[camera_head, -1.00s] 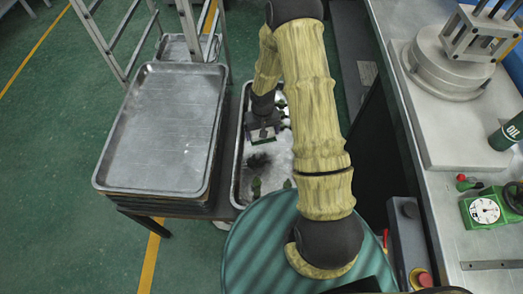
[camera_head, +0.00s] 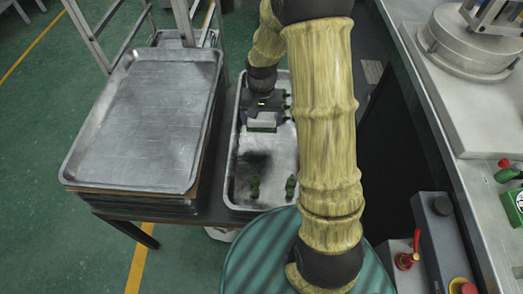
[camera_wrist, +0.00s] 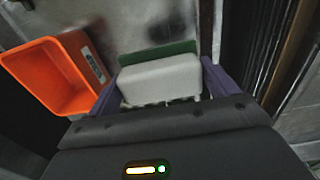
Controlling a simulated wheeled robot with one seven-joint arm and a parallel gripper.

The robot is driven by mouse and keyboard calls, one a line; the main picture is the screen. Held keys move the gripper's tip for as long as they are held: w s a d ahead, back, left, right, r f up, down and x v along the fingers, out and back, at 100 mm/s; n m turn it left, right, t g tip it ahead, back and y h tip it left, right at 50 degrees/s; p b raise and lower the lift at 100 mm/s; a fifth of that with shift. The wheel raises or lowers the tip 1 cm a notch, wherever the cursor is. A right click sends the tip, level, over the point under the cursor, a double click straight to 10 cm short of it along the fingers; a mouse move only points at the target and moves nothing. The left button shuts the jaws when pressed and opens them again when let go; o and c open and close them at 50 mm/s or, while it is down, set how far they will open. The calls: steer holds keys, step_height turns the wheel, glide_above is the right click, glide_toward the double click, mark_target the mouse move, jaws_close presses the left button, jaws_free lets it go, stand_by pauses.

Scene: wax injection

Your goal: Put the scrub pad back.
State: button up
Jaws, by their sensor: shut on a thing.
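My gripper (camera_wrist: 162,88) is shut on the scrub pad (camera_wrist: 160,78), a white block with a green layer on its far side. The purple fingers hold it at its left and right ends. In the head view the pad (camera_head: 262,124) shows under my gripper (camera_head: 264,109), over the far part of a metal tray (camera_head: 233,178). I cannot tell whether the pad touches the tray. An orange open bin (camera_wrist: 52,75) with a label lies left of the pad in the wrist view. I do not make it out in the head view.
A metal workbench (camera_head: 455,130) is on the right. A green ridged round surface (camera_head: 250,265) is in front.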

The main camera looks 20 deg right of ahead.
stand_by(0.3)
glide_above(262, 144)
steer(key=shift+f+b, duration=0.35)
steer(key=shift+f, duration=2.75)
steer(key=shift+f, duration=1.85)
steer(key=shift+f+b, duration=0.2)
steer(key=shift+b, duration=0.15)
steer(key=o, duration=0.8)
steer(key=shift+r, duration=0.1)
